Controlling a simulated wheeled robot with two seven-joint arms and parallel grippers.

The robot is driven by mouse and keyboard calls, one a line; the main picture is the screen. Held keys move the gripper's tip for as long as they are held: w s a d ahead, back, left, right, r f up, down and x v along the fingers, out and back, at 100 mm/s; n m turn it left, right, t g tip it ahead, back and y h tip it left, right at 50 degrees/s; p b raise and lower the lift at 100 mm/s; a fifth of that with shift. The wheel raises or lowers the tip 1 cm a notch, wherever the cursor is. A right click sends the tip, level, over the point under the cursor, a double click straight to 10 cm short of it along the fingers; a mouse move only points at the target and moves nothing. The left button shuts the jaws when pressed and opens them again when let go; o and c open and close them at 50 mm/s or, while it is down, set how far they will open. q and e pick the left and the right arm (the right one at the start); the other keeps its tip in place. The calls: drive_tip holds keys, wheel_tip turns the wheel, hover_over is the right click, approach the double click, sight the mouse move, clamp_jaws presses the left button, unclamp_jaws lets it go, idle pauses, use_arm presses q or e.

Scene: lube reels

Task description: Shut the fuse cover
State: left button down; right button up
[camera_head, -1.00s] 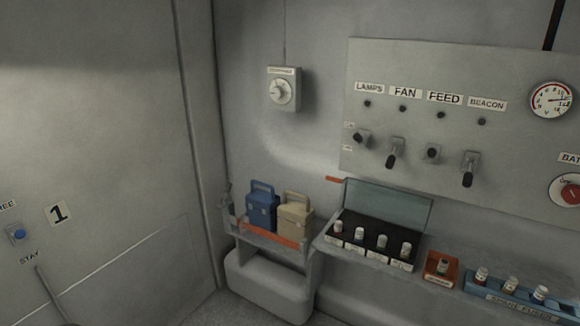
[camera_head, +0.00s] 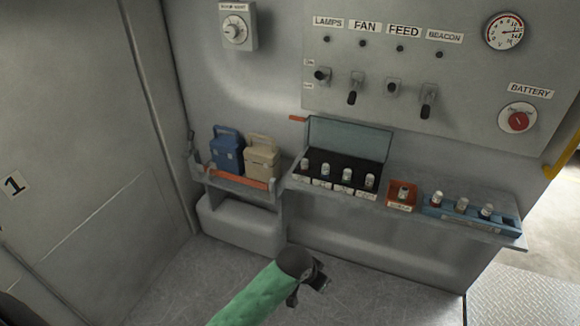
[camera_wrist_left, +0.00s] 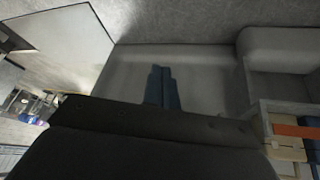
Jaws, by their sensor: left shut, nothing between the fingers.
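The fuse cover (camera_head: 348,140) is a teal, see-through lid standing raised at the back of the black fuse box (camera_head: 318,163) on the wall shelf. Several fuses stand upright in the box in front of it. An orange tab (camera_head: 298,118) shows at the lid's upper left. My left gripper (camera_head: 321,284) is below and in front of the shelf, over the floor, apart from the cover. In the left wrist view its blue fingers (camera_wrist_left: 162,88) are together with nothing between them. The cover cannot be made out there. My right gripper is out of view.
A red fuse holder (camera_head: 402,197) and a blue spare-fuse rack (camera_head: 470,214) stand to the right on the shelf (camera_head: 410,219). A blue box (camera_head: 227,150) and a tan box (camera_head: 261,157) sit in a rack at left. The switch panel (camera_head: 460,75) is above.

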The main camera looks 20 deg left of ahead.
use_arm(q)
drive_tip(key=w+d+r, duration=0.1)
drive_tip(key=w+r, duration=0.1)
drive_tip(key=w, duration=1.2)
drive_tip(key=n+t+y, duration=0.2)
drive_tip(key=n+y, duration=0.1)
drive_tip(key=n, duration=0.1)
approach(290, 116)
drive_tip(key=w+f+p, duration=0.1)
drive_tip(key=w+f, duration=0.1)
drive_tip(key=w+f+p, duration=0.2)
drive_tip(key=w+f, duration=0.1)
drive_tip(key=shift+w, duration=0.35)
drive_tip(key=shift+p+x, duration=0.45)
drive_tip(key=shift+x, duration=0.55)
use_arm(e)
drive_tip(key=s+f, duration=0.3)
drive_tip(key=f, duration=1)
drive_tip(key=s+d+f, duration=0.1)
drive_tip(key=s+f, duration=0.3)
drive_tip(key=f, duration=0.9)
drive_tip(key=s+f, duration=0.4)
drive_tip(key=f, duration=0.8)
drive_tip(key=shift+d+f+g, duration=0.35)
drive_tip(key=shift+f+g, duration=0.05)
use_arm(q)
drive_tip(key=shift+s, duration=0.1)
